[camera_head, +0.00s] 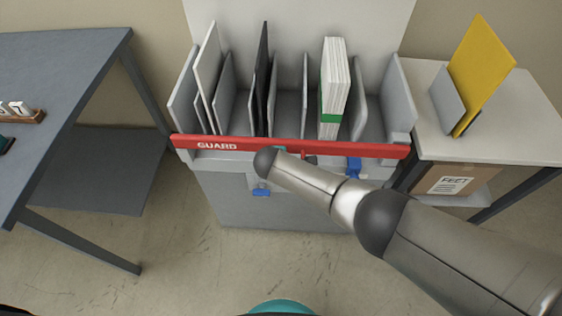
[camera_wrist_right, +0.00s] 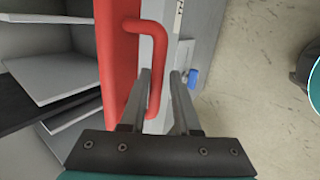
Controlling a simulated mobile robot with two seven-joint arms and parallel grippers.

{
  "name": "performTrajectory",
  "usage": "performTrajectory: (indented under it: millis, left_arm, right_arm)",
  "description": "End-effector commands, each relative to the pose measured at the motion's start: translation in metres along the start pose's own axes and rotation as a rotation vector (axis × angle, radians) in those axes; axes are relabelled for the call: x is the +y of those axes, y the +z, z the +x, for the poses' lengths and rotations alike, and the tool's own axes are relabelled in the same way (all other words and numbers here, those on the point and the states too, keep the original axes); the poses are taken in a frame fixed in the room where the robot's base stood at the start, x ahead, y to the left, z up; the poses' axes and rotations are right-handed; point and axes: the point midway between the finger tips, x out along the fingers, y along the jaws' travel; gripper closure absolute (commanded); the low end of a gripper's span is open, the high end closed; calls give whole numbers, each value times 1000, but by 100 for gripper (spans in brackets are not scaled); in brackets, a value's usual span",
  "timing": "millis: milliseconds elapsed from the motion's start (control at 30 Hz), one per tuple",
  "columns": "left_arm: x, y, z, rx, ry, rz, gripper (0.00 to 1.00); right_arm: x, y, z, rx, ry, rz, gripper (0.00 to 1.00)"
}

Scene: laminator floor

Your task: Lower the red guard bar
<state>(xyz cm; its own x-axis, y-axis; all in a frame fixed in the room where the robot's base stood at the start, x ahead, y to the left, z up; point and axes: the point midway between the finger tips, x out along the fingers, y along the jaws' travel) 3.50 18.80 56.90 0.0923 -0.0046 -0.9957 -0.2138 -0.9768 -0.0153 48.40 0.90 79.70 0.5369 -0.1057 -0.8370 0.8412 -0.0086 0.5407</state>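The red guard bar (camera_head: 345,149), marked GUARD, runs level across the front of the grey slotted unit (camera_head: 230,178). In the right wrist view the bar (camera_wrist_right: 117,55) has a red loop handle (camera_wrist_right: 158,60). My right gripper (camera_wrist_right: 160,75) is there with its two fingers apart, one on each side of the handle's grip. A gap shows between the grip and the right-hand finger; I cannot tell whether the other finger touches it. In the head view my right arm hides most of this gripper and the handle. My left gripper is not in view.
The unit's slots hold upright boards and a white stack with a green band (camera_head: 334,90). A dark table (camera_head: 65,75) stands left. A side table (camera_head: 520,130) with a yellow folder (camera_head: 480,75) stands right, a cardboard box (camera_head: 455,183) beneath. Blue parts (camera_head: 262,191) sit on the unit's front.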

Motion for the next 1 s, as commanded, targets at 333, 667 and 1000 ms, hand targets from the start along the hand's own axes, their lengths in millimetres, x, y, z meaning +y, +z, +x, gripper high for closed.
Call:
performTrajectory:
  millis: [333, 667, 1000]
  left_arm:
    - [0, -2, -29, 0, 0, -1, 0]
    - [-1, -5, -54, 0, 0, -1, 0]
    - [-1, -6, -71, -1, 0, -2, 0]
  right_arm:
    - [2, 0, -39, 3, -1, 1, 70]
    - [2, 0, -88, 3, 1, 0, 70]
    - [1, 0, -136, 1, 0, 0, 70]
